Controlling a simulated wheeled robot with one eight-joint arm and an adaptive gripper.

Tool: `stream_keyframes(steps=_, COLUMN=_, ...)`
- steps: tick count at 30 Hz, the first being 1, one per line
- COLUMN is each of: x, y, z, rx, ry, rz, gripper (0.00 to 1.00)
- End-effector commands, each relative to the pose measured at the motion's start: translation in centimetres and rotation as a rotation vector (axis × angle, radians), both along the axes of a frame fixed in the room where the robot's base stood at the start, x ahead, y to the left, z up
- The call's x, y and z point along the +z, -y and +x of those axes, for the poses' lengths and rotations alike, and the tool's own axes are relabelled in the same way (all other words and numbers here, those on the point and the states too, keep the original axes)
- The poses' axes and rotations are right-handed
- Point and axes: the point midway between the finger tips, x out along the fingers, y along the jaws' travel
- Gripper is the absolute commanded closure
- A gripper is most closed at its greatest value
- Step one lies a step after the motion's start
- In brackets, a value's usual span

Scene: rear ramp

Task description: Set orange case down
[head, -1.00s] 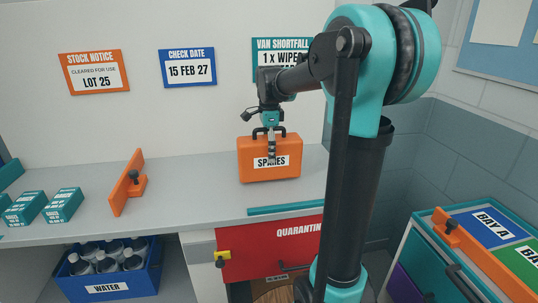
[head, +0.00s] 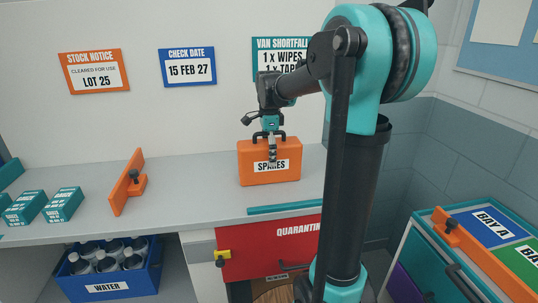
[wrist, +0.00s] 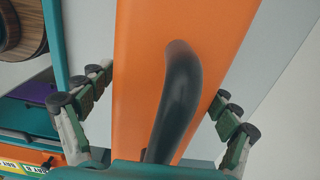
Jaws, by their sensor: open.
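The orange case (head: 252,174) labelled SPARES stands upright on the grey counter (head: 205,195), against which its base appears to rest. My gripper (head: 271,150) is just above and around the case's dark top handle. In the wrist view the orange top of the case (wrist: 140,65) fills the middle, and the black handle (wrist: 178,95) lies between my gripper's spread fingers (wrist: 160,105). The fingers are open, on either side of the case, and do not close on the handle.
A teal strip (head: 285,208) edges the counter front, above the red QUARANTINE panel (head: 265,250). The counter between barrier and case is clear.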

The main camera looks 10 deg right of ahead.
Motion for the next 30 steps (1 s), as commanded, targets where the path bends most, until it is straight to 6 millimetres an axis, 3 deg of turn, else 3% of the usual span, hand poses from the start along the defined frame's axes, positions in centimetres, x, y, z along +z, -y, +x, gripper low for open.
stream_keyframes(steps=5, x=1.3, y=0.0, z=0.0, rx=0.000, ry=0.000, rz=0.000, gripper=0.11)
stream_keyframes(steps=15, x=8.0, y=0.0, z=0.0, rx=0.000, ry=0.000, rz=0.000, gripper=0.11)
stream_keyframes(steps=21, x=11.0, y=0.0, z=0.0, rx=0.000, ry=0.000, rz=0.000, gripper=0.11)
stream_keyframes(steps=30, x=12.3, y=0.0, z=0.0, rx=0.000, ry=0.000, rz=0.000, gripper=0.11)
